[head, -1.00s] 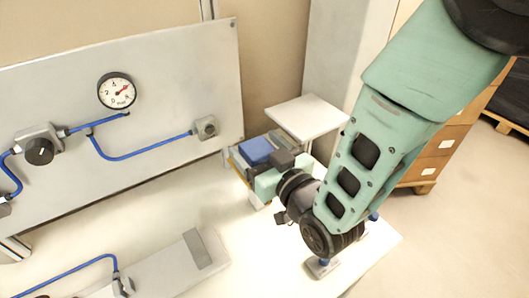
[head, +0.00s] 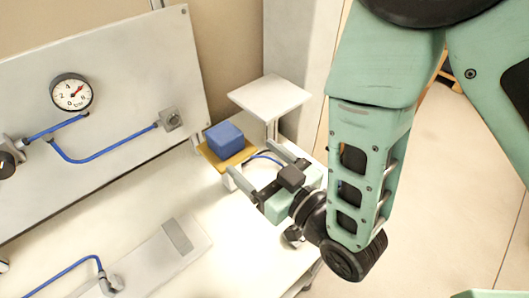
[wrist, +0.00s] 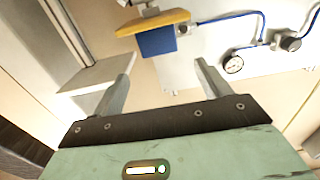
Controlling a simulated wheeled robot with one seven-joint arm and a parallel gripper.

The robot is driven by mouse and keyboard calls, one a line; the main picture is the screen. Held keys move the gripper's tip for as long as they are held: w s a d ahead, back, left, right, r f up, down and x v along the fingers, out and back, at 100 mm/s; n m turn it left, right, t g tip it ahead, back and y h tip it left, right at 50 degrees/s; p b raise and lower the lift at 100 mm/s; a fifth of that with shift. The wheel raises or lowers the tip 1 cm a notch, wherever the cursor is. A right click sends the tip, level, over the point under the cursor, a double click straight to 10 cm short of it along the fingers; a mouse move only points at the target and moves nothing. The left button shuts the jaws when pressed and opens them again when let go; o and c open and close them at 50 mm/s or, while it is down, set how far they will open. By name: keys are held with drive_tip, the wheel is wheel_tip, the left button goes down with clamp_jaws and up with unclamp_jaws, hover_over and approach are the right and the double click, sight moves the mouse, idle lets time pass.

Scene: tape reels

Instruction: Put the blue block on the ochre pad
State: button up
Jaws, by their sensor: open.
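The blue block (head: 225,137) rests upright on the ochre pad (head: 241,159), with bare pad showing around its front and right. In the wrist view, which is upside down, the blue block (wrist: 157,42) touches the ochre pad (wrist: 150,22). My gripper (head: 251,160) is open and empty, to the right of the block in the head view. Its two fingers point toward the block, with a gap between them and it. The wrist view also shows my gripper (wrist: 164,66) with its fingers apart and nothing between them.
A small white raised platform (head: 268,97) stands behind the pad. A grey panel (head: 120,120) with a gauge (head: 71,92) and blue tubes stands at the left. A grey plate (head: 150,258) lies on the white table (head: 120,210). The table's middle is mostly clear.

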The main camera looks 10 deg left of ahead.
drive_tip(key=shift+s+d+p, duration=0.5)
drive_tip(key=shift+d+p, duration=0.05)
drive_tip(key=shift+p, duration=0.7)
drive_tip(key=shift+w, duration=0.1)
drive_tip(key=s+d+r+g+h, duration=0.3)
drive_tip(key=d+g+h, duration=0.1)
drive_tip(key=d, duration=0.2)
drive_tip(key=s+d+r+m+g+h, duration=0.1)
drive_tip(key=s+d+r+g+h, duration=0.2)
drive_tip(key=d, duration=0.3)
drive_tip(key=s+d+r+m+g+h, duration=0.1)
drive_tip(key=s+d+r+g+h, duration=0.2)
drive_tip(key=d+h, duration=0.3)
drive_tip(key=shift+s+d+r+g, duration=0.3)
drive_tip(key=shift+d+g, duration=0.1)
drive_tip(key=shift+g, duration=0.5)
drive_tip(key=shift+f, duration=0.1)
